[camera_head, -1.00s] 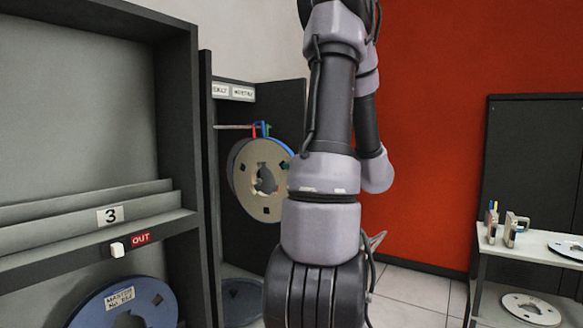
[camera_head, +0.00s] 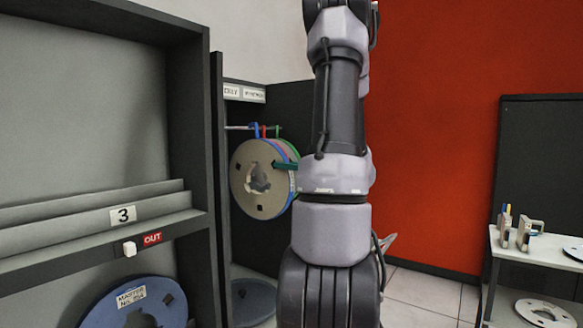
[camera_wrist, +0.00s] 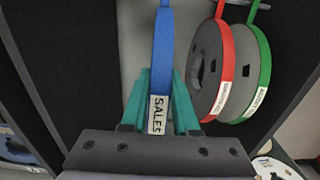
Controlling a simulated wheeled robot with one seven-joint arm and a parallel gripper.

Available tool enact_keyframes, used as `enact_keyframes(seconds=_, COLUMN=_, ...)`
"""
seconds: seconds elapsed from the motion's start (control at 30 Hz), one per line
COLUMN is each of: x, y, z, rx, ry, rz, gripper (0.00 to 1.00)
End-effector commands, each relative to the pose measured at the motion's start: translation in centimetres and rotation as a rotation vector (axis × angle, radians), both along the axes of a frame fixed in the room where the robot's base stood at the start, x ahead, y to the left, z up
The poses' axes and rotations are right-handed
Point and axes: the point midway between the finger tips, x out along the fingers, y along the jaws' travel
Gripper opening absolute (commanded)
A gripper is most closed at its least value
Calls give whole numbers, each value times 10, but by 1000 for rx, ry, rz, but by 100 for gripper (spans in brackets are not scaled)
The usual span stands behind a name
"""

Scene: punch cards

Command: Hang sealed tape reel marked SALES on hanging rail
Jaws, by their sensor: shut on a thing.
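The SALES reel is a grey disc with a blue band and blue hook (camera_head: 258,180). Its white SALES label faces the camera in the wrist view (camera_wrist: 158,115). My gripper (camera_wrist: 160,90) has its teal fingers shut on the blue band, one on each side. In the head view a teal finger (camera_head: 285,165) shows at the reel's right edge. The hanging rail (camera_head: 240,127) is a thin bar in the dark cabinet. The blue hook is up at the rail's height; I cannot tell whether it bears on it.
A red-banded reel (camera_wrist: 222,75) and a green-banded reel (camera_wrist: 255,75) hang close beside the SALES reel on its right. A shelf unit with a blue reel (camera_head: 135,305) stands at left. A white table (camera_head: 540,250) stands at right.

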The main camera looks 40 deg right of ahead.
Motion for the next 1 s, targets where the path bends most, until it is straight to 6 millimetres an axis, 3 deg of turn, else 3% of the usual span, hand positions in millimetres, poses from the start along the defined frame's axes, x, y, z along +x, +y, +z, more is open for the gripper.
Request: enact_keyframes(seconds=1.0, x=71, y=27, z=1, rx=1, ry=-3, rz=3, gripper=0)
